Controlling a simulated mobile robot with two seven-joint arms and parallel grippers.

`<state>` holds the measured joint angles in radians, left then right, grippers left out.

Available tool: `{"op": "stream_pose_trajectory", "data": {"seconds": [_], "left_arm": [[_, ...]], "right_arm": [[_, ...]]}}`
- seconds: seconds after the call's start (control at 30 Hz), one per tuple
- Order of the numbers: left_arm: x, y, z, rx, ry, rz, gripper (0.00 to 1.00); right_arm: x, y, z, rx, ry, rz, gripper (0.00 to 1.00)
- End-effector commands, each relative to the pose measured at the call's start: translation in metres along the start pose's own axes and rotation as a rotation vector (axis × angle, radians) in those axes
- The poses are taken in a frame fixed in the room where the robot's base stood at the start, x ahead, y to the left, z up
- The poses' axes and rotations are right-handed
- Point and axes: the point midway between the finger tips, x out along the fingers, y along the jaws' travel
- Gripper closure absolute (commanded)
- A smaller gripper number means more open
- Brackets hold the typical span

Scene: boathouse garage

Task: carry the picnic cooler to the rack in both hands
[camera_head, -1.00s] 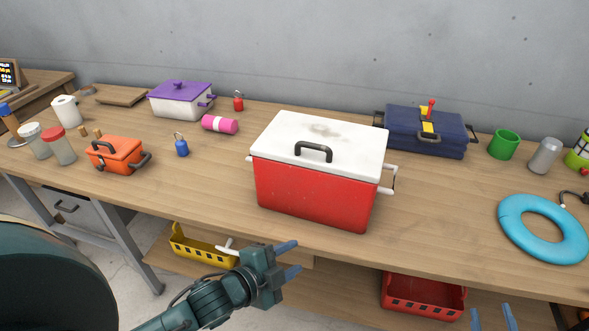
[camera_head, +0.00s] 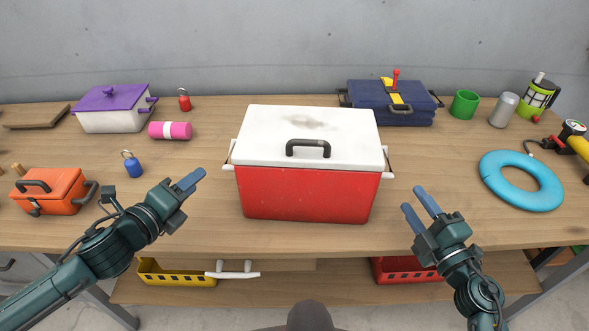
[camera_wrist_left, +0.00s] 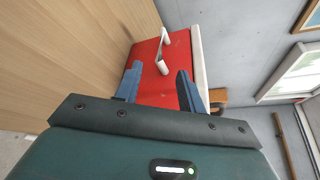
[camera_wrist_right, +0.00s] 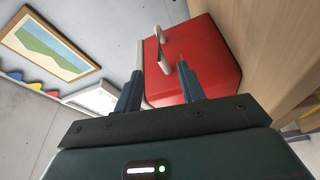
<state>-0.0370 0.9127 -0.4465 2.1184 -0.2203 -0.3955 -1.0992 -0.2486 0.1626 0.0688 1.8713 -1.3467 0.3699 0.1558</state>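The picnic cooler (camera_head: 305,195), red with a white lid and a dark lid handle, sits upright on the wooden workbench. It has white side handles, the left one (camera_head: 230,155) and the right one (camera_head: 388,162). My left gripper (camera_head: 192,186) is left of the cooler, apart from it; in the left wrist view it is open (camera_wrist_left: 155,85), with the white handle beyond the fingers. My right gripper (camera_head: 422,207) is right of the cooler, apart from it; in the right wrist view it is open (camera_wrist_right: 160,88), facing the other white handle. The rack is not identifiable.
A navy case (camera_head: 390,108) stands behind the cooler. A turquoise ring (camera_head: 521,181) lies right. Yellow (camera_head: 177,274) and red baskets (camera_head: 400,271) sit below.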

Motion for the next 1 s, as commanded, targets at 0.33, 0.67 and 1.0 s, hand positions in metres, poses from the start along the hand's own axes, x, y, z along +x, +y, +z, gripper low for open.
{"op": "stream_pose_trajectory", "data": {"seconds": [0.33,0.67,1.0], "left_arm": [[0.003,0.0,0.0,-0.003,-0.001,-0.001,0.6],[0.051,-0.002,0.001,-0.005,-0.003,-0.003,0.6],[0.112,-0.001,0.0,-0.006,-0.001,-0.002,0.6]], "right_arm": [[0.003,0.0,0.0,0.001,0.0,0.0,0.6],[0.051,0.001,0.0,0.002,0.0,0.004,0.6],[0.112,0.001,0.0,0.004,-0.001,0.002,0.6]]}}
